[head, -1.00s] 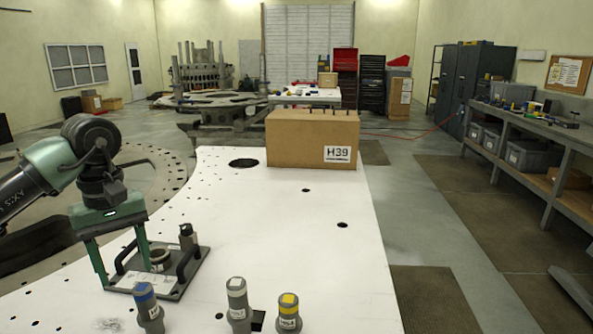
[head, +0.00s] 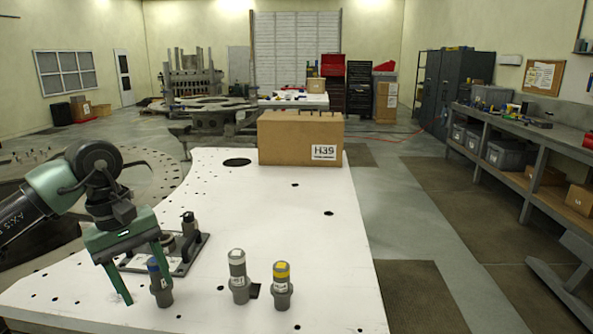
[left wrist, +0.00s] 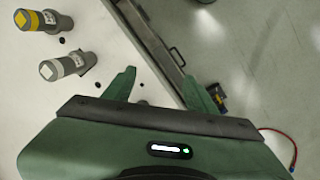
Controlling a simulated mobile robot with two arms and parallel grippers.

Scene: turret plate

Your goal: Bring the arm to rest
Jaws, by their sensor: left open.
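My left gripper (head: 146,293) is open, with its fingers pointing down above the white table (head: 330,260). In the left wrist view, its fingers (left wrist: 158,78) are spread with nothing held between them. A grey cylinder with a blue band (head: 160,284) stands upright close by the right finger; I cannot tell whether they touch. A white-banded cylinder (head: 238,276) and a yellow-banded one (head: 282,286) stand further right, apart from the gripper. Both also show in the left wrist view, white (left wrist: 68,65) and yellow (left wrist: 43,20). My right gripper is not in view.
A dark plate with handles (head: 190,262) lies behind the gripper, partly hidden by it. A cardboard box marked H39 (head: 285,138) sits at the table's far end. The table's middle has open room around a few holes. A workbench (head: 520,150) runs along the right.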

